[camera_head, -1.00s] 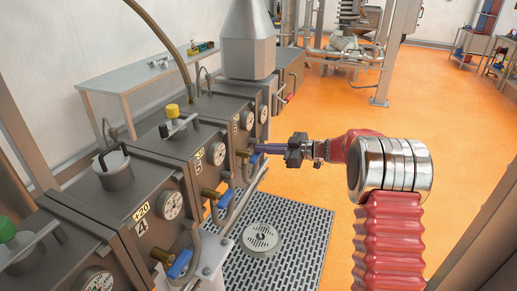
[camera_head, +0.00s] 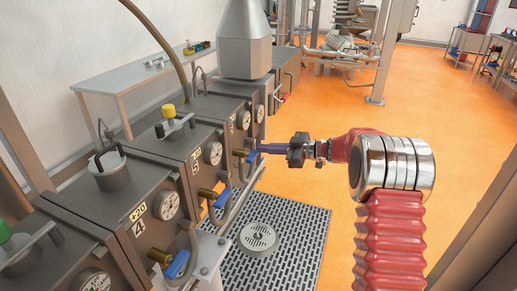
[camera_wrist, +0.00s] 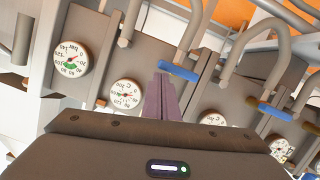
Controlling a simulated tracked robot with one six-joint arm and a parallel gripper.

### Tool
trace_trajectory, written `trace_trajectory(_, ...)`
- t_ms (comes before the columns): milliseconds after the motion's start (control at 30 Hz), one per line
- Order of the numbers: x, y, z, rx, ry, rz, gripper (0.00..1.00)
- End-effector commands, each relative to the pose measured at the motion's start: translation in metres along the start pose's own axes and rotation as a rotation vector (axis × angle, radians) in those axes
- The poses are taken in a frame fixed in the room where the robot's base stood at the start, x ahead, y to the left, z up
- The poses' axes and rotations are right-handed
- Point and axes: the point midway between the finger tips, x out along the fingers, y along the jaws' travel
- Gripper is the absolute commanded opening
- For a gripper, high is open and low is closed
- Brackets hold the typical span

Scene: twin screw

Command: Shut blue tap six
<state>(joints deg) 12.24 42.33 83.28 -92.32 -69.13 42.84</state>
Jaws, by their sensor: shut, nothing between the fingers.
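Blue tap six (camera_head: 252,156) has a blue lever on a brass body, low on the front of the unit marked 6. In the wrist view the blue lever (camera_wrist: 180,71) lies at a slant beside a curved pipe. My gripper (camera_head: 261,148) reaches in from the right, its fingers shut and empty. Their tips are right at the lever, partly covering it in the head view. In the wrist view my gripper's fingertips (camera_wrist: 162,76) meet the lever's left end. I cannot tell whether they touch it.
Similar blue taps sit on unit 5 (camera_head: 222,198) and unit 4 (camera_head: 177,264), nearer me. Round gauges (camera_head: 212,153) line the unit fronts. A floor grate with a round drain (camera_head: 259,239) lies below. Orange floor (camera_head: 330,120) is open behind my arm.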

Motion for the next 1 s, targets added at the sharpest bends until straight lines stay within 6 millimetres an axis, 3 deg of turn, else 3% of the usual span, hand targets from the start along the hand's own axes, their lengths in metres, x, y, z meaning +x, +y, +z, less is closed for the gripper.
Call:
trace_trajectory(600,-0.103,0.002,-0.001,-0.002,0.003,0.001,0.0)
trace_trajectory(800,-0.12,0.002,-0.001,-0.001,0.005,-0.001,0.0)
trace_trajectory(1000,-0.122,0.002,-0.001,-0.002,0.004,-0.002,0.0)
